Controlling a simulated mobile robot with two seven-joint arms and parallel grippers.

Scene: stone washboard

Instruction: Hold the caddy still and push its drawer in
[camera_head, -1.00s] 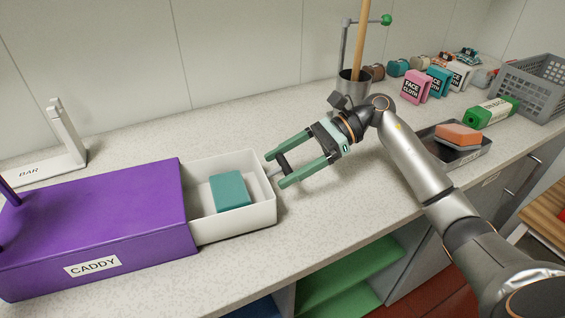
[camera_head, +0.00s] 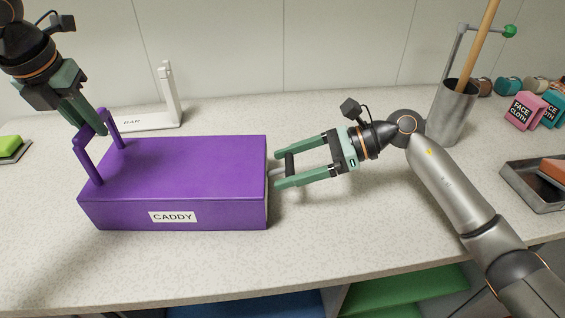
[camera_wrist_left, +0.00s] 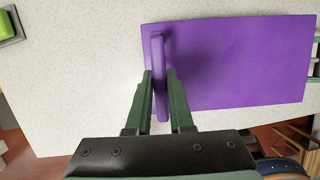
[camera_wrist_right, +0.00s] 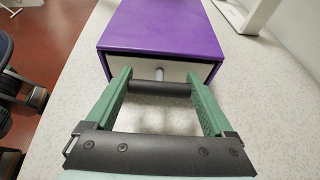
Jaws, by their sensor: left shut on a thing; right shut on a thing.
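The purple caddy (camera_head: 190,168) stands on the counter, its label facing the front. My left gripper (camera_head: 100,130) is shut on the caddy's upright purple handle (camera_head: 83,157); the left wrist view shows the handle (camera_wrist_left: 157,50) between the fingers. The white drawer's front (camera_wrist_right: 165,71) shows in the right wrist view under the caddy's top, about level with its open end. The drawer's inside and contents are hidden. My right gripper (camera_head: 275,171) is shut on the dark crossbar of the drawer handle (camera_wrist_right: 160,88), with one finger at each end, close to the caddy's right end.
A white stand marked BAR (camera_head: 150,118) is behind the caddy. A green block on a tray (camera_head: 10,148) lies far left. A metal cup (camera_head: 453,112) and a dark tray (camera_head: 530,190) are on the right. The counter in front of the caddy is clear.

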